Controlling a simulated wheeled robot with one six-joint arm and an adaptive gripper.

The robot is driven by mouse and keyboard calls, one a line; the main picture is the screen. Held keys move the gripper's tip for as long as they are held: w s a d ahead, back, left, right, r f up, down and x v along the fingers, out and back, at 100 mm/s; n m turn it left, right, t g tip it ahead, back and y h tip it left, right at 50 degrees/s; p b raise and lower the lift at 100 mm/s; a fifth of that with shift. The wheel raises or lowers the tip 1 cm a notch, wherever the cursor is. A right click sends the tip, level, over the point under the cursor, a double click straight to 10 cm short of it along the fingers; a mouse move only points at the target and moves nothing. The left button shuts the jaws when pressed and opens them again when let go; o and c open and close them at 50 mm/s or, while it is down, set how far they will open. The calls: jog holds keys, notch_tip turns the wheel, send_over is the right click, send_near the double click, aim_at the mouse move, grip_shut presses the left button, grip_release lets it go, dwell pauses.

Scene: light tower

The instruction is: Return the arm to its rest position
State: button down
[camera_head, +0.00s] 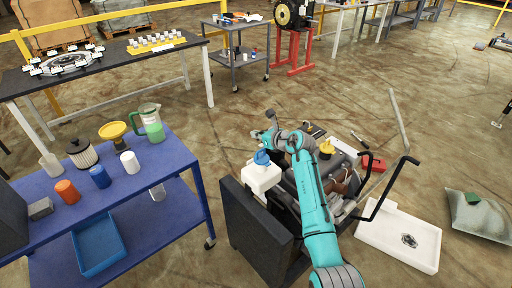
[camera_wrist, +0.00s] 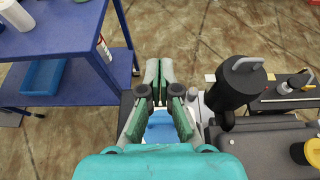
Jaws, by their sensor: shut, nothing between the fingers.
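My teal arm (camera_head: 312,195) rises from the bottom of the head view and bends left over the light tower's open engine bay. My gripper (camera_wrist: 159,72) is shut and empty, its green-padded fingers close together in the wrist view. A white jug (camera_head: 261,178) with a blue cap (camera_head: 262,157) stands at the tower's left side, just below the gripper. The blue cap also shows behind the finger linkages in the wrist view (camera_wrist: 161,127). The fingertips look apart from the cap; the exact gap is unclear. In the head view the fingers are hard to make out.
A dark panel (camera_head: 258,232) and a black handle bar (camera_head: 388,187) border the engine bay. A blue cart (camera_head: 180,187) with jugs and filters stands left. A white tray (camera_head: 400,236) lies right. Open floor (camera_head: 340,85) lies beyond the tower.

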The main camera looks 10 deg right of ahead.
notch_tip(320, 180, up, 8)
jog(key=s+a+f+m+t+y, duration=0.15)
jog(key=s+f+m, duration=0.3)
jog(key=s, duration=0.55)
jog(key=s+a+f+m+t+y, duration=0.1)
jog(key=s+a+f+m+y, duration=0.15)
jog(key=s+f, duration=0.5)
jog(key=s+a+f+m+t+y, duration=0.1)
jog(key=s+a+f+m, duration=0.25)
jog(key=s, duration=0.85)
jog(key=s+d+r+m+h, duration=0.1)
jog(key=s+d+m+h, duration=0.3)
jog(key=s+m, duration=0.6)
jog(key=s+d+r+m+h, duration=0.1)
jog(key=s+d+m+h, duration=0.2)
jog(key=s+m, duration=0.8)
jog(key=s+d+r+m+h, duration=0.1)
jog(key=s+d+m+h, duration=0.3)
jog(key=s+m, duration=0.6)
jog(key=s, duration=1.2)
jog(key=shift+s+d+r+h, duration=0.2)
jog(key=shift+s+d+h, duration=0.1)
jog(key=shift+d, duration=0.05)
jog(key=shift+m, duration=0.25)
